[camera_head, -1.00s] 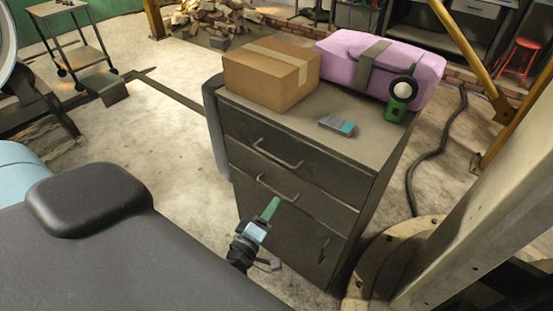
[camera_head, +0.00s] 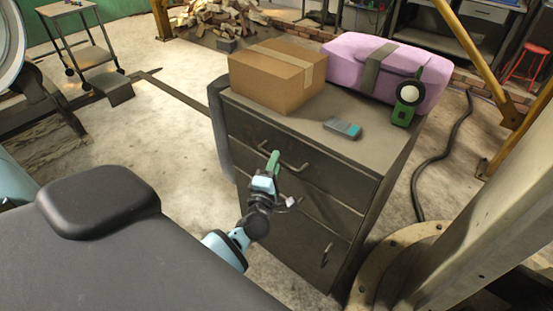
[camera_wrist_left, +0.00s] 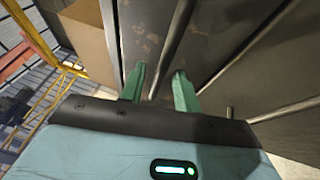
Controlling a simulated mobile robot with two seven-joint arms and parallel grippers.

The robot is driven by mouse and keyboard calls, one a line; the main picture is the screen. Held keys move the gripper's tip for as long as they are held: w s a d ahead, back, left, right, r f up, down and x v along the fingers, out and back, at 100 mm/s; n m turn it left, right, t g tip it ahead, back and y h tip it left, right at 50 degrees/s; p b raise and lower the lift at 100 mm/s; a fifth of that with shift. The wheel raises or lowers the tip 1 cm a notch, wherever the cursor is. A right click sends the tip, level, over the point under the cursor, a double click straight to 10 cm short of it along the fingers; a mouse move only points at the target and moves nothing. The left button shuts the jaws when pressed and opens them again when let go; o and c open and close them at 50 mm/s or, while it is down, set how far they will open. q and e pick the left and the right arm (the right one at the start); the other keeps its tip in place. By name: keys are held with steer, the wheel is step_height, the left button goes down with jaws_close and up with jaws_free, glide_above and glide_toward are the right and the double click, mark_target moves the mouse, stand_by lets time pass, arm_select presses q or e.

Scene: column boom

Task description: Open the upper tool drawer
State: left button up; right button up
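The upper tool drawer (camera_head: 330,165) is the top one in a dark grey cabinet and looks shut. Its bar handle (camera_head: 296,167) is partly hidden by my left gripper (camera_head: 272,162). The green fingers are at the handle's left part in the head view; I cannot tell if they touch it. In the left wrist view, my left gripper (camera_wrist_left: 160,86) has its two fingers apart in front of the cabinet face (camera_wrist_left: 215,30). A dark line or bar runs between them; I cannot tell if it is the handle. My right gripper is not in view.
On the cabinet top (camera_head: 305,122) stand a cardboard box (camera_head: 275,80), a pink case (camera_head: 350,60), a green-and-white tool (camera_head: 407,97) and a small grey-teal device (camera_head: 342,128). A lower drawer handle (camera_head: 327,254) juts out. A column base (camera_head: 390,265) stands close at right.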

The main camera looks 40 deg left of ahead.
arm_select(q)
steer(key=shift+x, duration=0.9)
jaws_close()
